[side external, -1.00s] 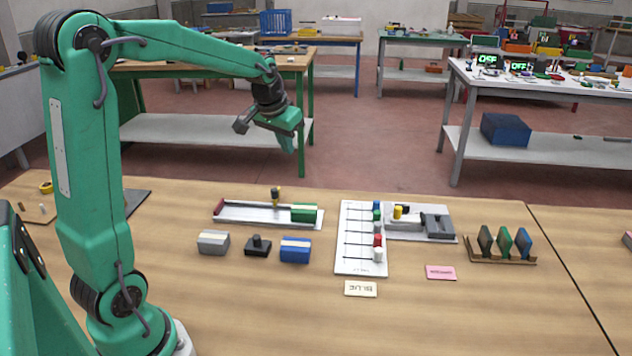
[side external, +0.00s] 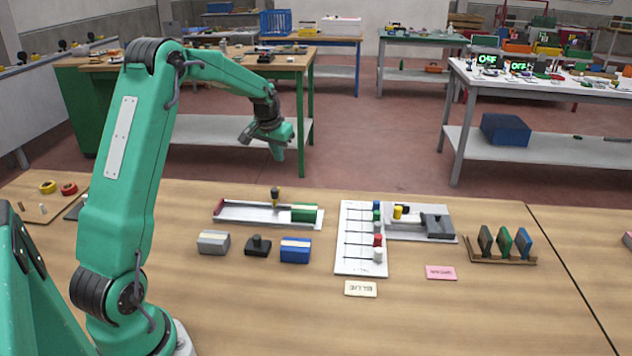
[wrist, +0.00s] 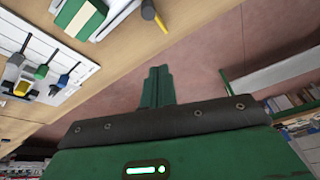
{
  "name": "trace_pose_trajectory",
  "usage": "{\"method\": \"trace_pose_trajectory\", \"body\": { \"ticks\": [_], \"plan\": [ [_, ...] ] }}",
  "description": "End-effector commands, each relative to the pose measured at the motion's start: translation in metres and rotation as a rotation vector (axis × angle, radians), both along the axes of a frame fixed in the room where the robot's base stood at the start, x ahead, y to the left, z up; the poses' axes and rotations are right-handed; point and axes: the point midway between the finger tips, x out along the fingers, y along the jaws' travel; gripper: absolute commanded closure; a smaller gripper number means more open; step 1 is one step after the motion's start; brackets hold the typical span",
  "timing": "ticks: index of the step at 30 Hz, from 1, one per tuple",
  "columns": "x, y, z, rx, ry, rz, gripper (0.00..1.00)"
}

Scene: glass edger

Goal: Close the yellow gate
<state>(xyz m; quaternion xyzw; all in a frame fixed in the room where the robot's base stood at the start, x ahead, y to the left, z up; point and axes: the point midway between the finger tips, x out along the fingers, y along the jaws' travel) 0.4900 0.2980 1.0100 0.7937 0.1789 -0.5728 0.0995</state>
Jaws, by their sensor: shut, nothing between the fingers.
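No part is clearly readable as a gate. A yellow upright cylinder (side external: 398,212) stands on a grey plate (side external: 408,234) beside a dark grey block (side external: 436,224). A dark post with a yellowish part (side external: 275,196) stands at a pale tray with a green block (side external: 304,213); the green block also shows in the wrist view (wrist: 80,15). My gripper (side external: 278,155) is shut and empty, in the air beyond the table's far edge, well away from both. Its closed fingers (wrist: 157,75) show over the floor in the wrist view.
A white panel (side external: 356,262) with several coloured knobs stands beside the grey plate. Grey (side external: 213,242), black (side external: 258,246) and blue (side external: 295,250) blocks sit in front of the tray. A rack with coloured plates (side external: 502,258) is at right.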

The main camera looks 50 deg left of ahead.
Motion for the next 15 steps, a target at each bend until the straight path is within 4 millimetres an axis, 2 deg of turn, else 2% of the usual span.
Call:
{"method": "trace_pose_trajectory", "body": {
  "ticks": [7,15],
  "plan": [
    [0.005,0.001,-0.015,-0.001,0.001,-0.001,1.0],
    [0.015,0.005,-0.049,-0.003,0.002,-0.001,1.0]
  ]
}}
